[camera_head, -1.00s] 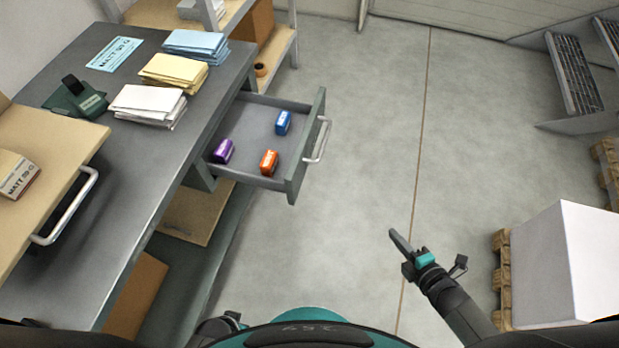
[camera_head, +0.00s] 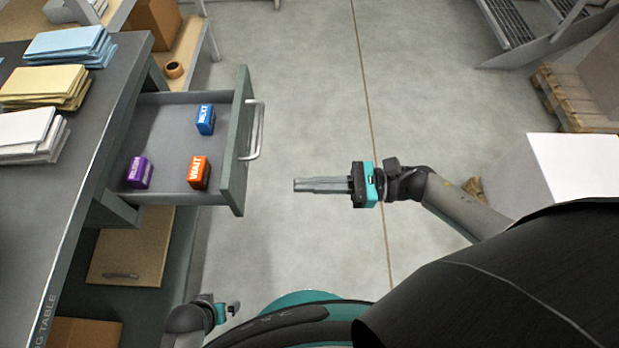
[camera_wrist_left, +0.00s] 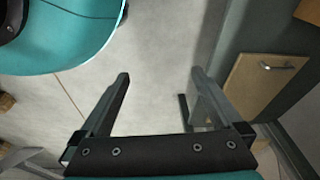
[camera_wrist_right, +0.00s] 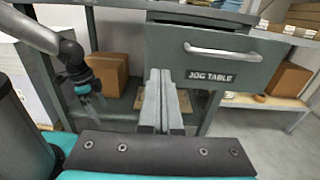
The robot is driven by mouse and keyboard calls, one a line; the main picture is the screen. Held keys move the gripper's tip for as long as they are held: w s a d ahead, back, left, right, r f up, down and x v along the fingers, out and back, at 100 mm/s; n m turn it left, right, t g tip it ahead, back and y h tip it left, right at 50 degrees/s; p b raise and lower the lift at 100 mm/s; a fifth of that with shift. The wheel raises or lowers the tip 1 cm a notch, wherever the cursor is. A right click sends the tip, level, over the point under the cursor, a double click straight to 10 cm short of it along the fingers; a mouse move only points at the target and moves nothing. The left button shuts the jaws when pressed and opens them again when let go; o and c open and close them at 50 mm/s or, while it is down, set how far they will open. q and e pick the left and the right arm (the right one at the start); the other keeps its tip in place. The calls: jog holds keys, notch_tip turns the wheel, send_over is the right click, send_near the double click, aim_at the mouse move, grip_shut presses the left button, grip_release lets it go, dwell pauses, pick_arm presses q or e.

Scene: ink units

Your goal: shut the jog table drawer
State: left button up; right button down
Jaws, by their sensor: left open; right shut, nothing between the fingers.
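The jog table drawer (camera_head: 160,140) stands pulled out to the right from the grey table (camera_head: 60,200). Its front panel (camera_head: 236,150) bears a silver handle (camera_head: 256,130). In the right wrist view the drawer front (camera_wrist_right: 205,65) is labelled JOG TABLE and faces me, its handle (camera_wrist_right: 222,51) near the top. My right gripper (camera_head: 296,185) is shut and empty. It points left at the drawer front, with a gap between them. My left gripper (camera_wrist_left: 160,80) is open and empty, low beside the table; in the head view only part of that arm shows.
Purple (camera_head: 139,172), orange (camera_head: 199,171) and blue (camera_head: 205,119) stamp-like blocks are in the drawer. Paper stacks (camera_head: 45,85) lie on the table. A white box (camera_head: 565,170) on a pallet stands at right. The floor (camera_head: 310,90) right of the drawer is clear.

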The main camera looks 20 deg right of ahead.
aim_at(237, 185)
jog(key=x, duration=0.9)
jog(key=shift+w+a+f, duration=0.1)
jog(key=shift+a, duration=0.1)
jog(key=shift+w+a, duration=0.15)
jog(key=shift+a, duration=0.25)
pick_arm(q)
jog(key=shift+w+d+r, duration=0.2)
jog(key=shift+w+r, duration=0.15)
jog(key=shift+r, duration=0.05)
